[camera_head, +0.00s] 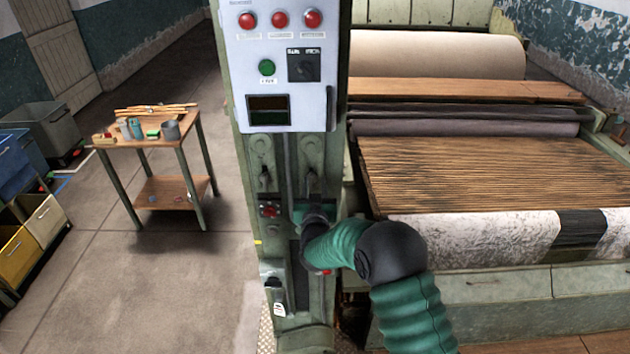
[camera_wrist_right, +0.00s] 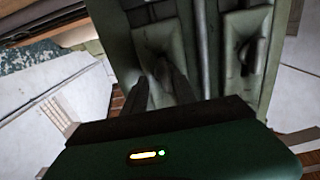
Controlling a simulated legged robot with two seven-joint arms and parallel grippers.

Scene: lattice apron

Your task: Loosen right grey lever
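The right grey lever (camera_head: 311,181) stands on the green machine column, below a round plate. A second grey lever (camera_head: 265,179) stands to its left. My right gripper (camera_head: 304,212) is at the column just below the right lever, its fingers largely hidden by my own wrist. In the right wrist view, the two dark fingers (camera_wrist_right: 153,82) are apart and point into a recess in the column. Whether they touch the lever there is too dark to tell. The other lever (camera_wrist_right: 247,52) shows in the neighbouring recess on the right. My left gripper is not in view.
A control panel (camera_head: 280,70) with red and green buttons is above the levers. A red button box (camera_head: 269,210) and a lower handle (camera_head: 272,272) sit close on the left. The roller machine (camera_head: 480,170) fills the right. A wooden table (camera_head: 150,140) stands left on open floor.

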